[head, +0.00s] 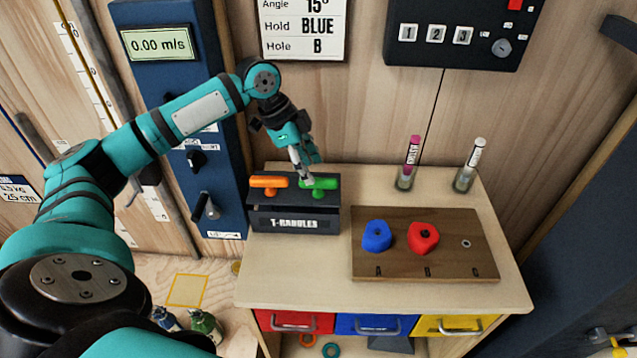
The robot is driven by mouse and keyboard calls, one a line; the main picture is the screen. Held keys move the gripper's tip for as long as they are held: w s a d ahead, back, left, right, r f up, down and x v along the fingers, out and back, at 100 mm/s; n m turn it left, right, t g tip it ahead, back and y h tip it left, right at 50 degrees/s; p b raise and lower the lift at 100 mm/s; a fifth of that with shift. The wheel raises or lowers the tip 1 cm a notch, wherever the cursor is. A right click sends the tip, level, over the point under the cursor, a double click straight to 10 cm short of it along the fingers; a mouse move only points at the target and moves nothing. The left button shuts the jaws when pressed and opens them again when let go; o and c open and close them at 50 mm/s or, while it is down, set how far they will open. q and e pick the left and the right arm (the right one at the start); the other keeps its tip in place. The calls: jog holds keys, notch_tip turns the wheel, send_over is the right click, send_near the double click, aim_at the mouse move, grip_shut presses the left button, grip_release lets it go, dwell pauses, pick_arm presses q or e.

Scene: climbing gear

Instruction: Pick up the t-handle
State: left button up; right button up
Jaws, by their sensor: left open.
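Two T-handles stand in a dark holder (296,222) marked "T-HANDLES" at the left back of the wooden table. One is orange (267,182) on the left, and one is green (326,184) on the right. My left gripper (307,178) is open and points down at the green handle's left end. Its fingertips are very close to that handle; I cannot tell whether they touch it. Part of the holder's top behind the fingers is hidden. My right gripper is not in view.
A wooden board (425,269) with a blue hold (377,236) and a red hold (422,238) lies on the table. Two tubes, pink-topped (411,160) and white-topped (469,165), stand at the back right. A blue panel (178,90) rises left of the table. The front tabletop is clear.

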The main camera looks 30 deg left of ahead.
aim_at(318, 179)
pick_arm(q)
jog(key=shift+d+f, duration=0.25)
jog(key=shift+f, duration=0.1)
jog(key=x, duration=0.1)
jog(key=p+x, duration=0.1)
jog(key=x, duration=0.1)
jog(key=shift+w+d+f+p, duration=0.1)
jog(key=shift+w+f+p, duration=0.15)
jog(key=shift+w+p, duration=0.05)
jog(key=shift+d+f, duration=0.15)
jog(key=shift+f, duration=0.15)
jog(key=shift+c, duration=0.3)
jog(key=c, duration=0.5)
grip_shut()
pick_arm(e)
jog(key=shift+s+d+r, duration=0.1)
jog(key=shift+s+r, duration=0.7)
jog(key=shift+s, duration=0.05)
